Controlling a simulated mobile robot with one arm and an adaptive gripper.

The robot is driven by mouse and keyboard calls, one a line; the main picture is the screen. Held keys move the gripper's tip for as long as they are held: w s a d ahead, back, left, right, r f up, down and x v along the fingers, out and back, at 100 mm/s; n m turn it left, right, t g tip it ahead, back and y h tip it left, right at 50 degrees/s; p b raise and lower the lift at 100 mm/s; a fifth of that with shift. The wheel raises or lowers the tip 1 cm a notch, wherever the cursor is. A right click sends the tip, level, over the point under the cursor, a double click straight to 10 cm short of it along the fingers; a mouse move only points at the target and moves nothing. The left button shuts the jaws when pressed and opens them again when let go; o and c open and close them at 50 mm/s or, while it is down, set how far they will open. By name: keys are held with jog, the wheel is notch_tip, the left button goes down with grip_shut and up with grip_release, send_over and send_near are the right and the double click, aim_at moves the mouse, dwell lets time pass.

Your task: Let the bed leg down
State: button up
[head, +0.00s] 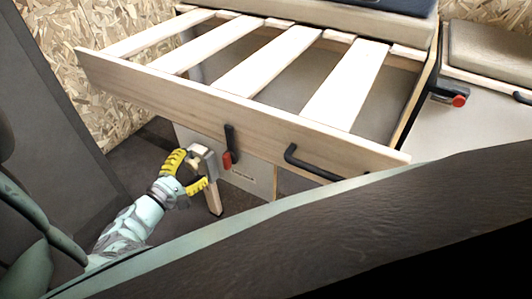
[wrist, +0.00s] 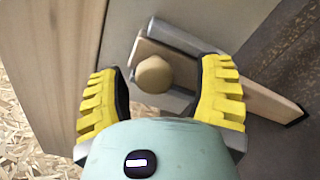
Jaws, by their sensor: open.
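The bed leg (head: 211,195) is a pale wooden bar with a dark foot, beside the bed's front board at its lower left in the head view. It points downward there; I cannot tell whether its foot touches the floor. In the wrist view the leg (wrist: 245,92) slants to the right, ending in a black tip. A round wooden knob (wrist: 153,75) lies at its near end. My gripper (head: 187,166) has yellow fingers and is open. In the wrist view the gripper (wrist: 162,80) has its fingers apart on either side of the knob. Contact is not clear.
The slatted bed frame (head: 240,109) spans the upper middle, with a black handle (head: 312,165) and a red-tipped black latch (head: 229,146) on its front. A dark padded edge (head: 330,225) crosses the foreground. A grey panel (head: 55,110) stands at left. Dark floor lies beneath the leg.

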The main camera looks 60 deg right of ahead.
jog(key=s+a, duration=0.1)
jog(key=a, duration=1.1)
jog(key=shift+r, duration=0.1)
